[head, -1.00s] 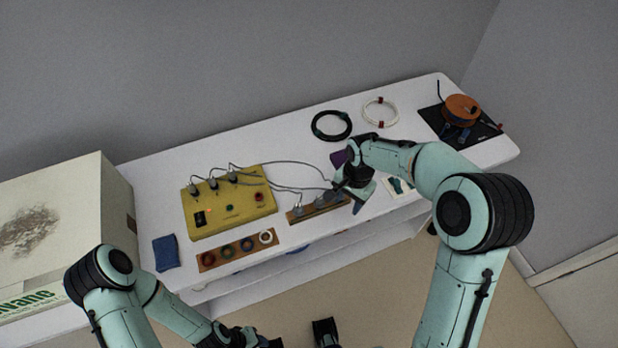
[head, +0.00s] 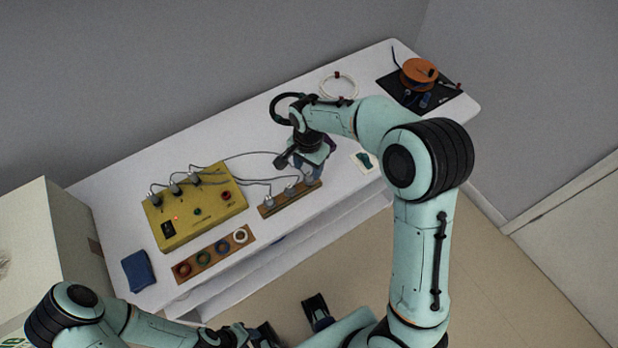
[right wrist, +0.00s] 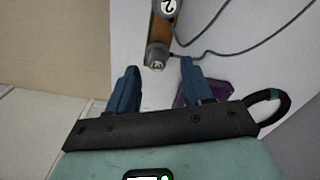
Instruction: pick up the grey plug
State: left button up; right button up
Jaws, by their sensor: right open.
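A grey plug (right wrist: 157,56) sits at the near end of a wooden rack, its cord running off to the right in the right wrist view. A second grey plug (right wrist: 167,10) with a round "2" label is further along; grey plugs on the rack also show in the head view (head: 290,190). My right gripper (right wrist: 158,68) is open and empty, its blue fingers apart, with the end plug just beyond and between the fingertips. In the head view my right gripper (head: 299,166) hides the rack's right end. My left arm (head: 160,329) is low at left; its jaw state is unclear.
A yellow box (head: 195,213) with cords stands left of the wooden rack (head: 305,190). A strip of coloured rings (head: 212,255) and a blue cloth (head: 138,271) lie nearby. A purple item (right wrist: 190,97) lies by the right finger. An orange spool (head: 418,74) is at far right.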

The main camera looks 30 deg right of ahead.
aim_at(309, 174)
notch_tip(309, 174, down, 5)
jog(key=shift+s+r, duration=0.15)
jog(key=shift+r, duration=0.05)
pick_arm(q)
jog(key=shift+f, duration=0.15)
pick_arm(e)
jog(key=shift+c, duration=0.3)
jog(key=c, duration=0.8)
jog(key=shift+c, duration=0.3)
pick_arm(q)
jog(key=r+p, duration=0.1)
jog(key=w+r+p, duration=0.1)
jog(key=shift+r, duration=0.3)
pick_arm(e)
notch_tip(309, 174, up, 20)
pick_arm(q)
jog(key=shift+r, duration=0.1)
pick_arm(e)
jog(key=shift+r, duration=0.1)
